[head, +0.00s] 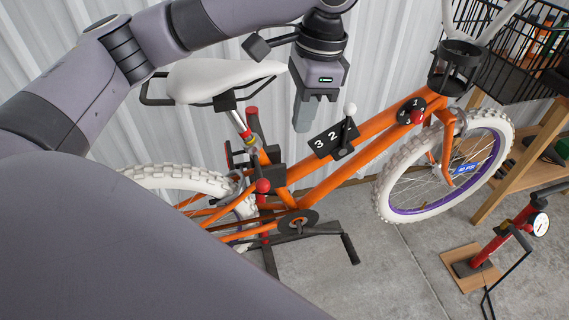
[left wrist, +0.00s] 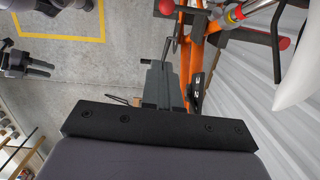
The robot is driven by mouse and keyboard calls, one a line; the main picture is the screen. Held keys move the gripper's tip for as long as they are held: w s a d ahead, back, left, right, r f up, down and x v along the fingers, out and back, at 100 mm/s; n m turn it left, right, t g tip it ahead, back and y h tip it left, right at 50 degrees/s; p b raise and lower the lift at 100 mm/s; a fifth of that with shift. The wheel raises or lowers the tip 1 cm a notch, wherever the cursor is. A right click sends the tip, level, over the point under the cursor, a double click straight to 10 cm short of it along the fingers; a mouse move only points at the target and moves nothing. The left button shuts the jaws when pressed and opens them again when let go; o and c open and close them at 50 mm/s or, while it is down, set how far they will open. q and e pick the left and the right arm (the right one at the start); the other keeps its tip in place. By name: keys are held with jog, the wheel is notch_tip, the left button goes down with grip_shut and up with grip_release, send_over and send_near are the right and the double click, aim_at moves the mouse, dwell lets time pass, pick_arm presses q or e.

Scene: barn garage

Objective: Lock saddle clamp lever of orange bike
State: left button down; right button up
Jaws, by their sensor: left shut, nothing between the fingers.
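The orange bike (head: 355,152) stands in a repair stand, with its white saddle (head: 225,78) at the left. The seat post runs down from the saddle past a red and yellow band (head: 244,134). A dark bar with a red end (head: 252,120) rises beside it; I cannot tell whether this is the saddle clamp lever. My left gripper (head: 301,125) is shut and empty, pointing down right of the seat post and apart from it. In the left wrist view its fingers (left wrist: 160,70) show beside the orange frame. A dark part at that view's left (left wrist: 30,66) looks like my right gripper.
A number panel (head: 333,139) with a white-tipped lever sits on the frame just right of my left gripper. A red pump (head: 497,238) and a wooden shelf (head: 530,150) stand at the right. A corrugated wall (head: 375,60) is close behind the bike.

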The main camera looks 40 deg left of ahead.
aim_at(259, 171)
dwell(0.3)
pick_arm(q)
jog(key=s+a+f, duration=0.1)
jog(key=f, duration=0.5)
jog(key=s+a+f, duration=0.2)
jog(key=f, duration=0.4)
jog(key=shift+a, duration=0.3)
jog(key=shift+f, duration=0.1)
